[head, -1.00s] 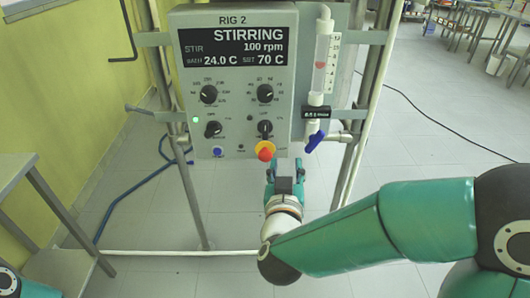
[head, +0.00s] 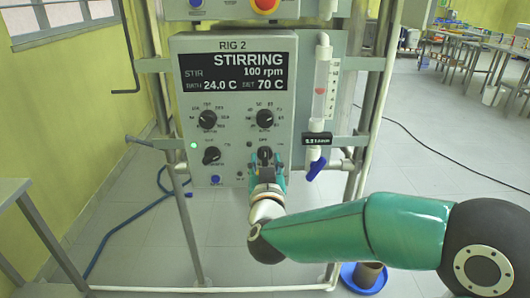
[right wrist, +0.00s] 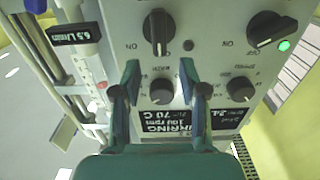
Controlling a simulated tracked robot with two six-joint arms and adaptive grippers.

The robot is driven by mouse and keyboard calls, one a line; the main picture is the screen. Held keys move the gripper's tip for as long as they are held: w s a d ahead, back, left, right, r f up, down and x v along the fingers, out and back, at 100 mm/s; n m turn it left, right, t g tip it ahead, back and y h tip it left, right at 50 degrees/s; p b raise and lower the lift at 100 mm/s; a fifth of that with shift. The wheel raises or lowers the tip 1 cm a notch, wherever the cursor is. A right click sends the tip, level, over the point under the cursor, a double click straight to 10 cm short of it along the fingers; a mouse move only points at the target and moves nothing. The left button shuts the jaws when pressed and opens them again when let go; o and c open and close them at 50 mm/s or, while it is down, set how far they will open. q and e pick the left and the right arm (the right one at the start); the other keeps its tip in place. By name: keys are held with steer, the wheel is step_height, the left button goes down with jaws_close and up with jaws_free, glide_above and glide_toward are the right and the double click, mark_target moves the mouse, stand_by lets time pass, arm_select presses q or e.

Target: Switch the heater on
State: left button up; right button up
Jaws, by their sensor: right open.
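The RIG 2 panel (head: 243,138) reads STIRRING, 100 rpm, bath 24.0 C, set 70 C. Its lower right knob (head: 265,153) is partly hidden by my right gripper (head: 266,173), which is in front of the panel's lower right part. In the right wrist view the panel appears upside down. There this knob (right wrist: 158,28) stands between ON and OFF style marks, with a dark lamp (right wrist: 188,45) beside it. The right gripper (right wrist: 160,75) is open, its two fingers apart and empty, the knob lying beyond their tips. My left gripper is not in view.
The lower left knob (head: 211,155) has a lit green lamp (head: 194,144) beside it. Two dial knobs sit above. A flow tube (head: 321,90) with a blue valve handle (head: 315,168) stands right of the panel. Another panel with a red button (head: 265,4) is above.

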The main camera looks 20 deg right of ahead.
mark_target(265, 151)
steer(key=shift+x, duration=2.4)
steer(key=shift+s, duration=0.1)
jaws_close()
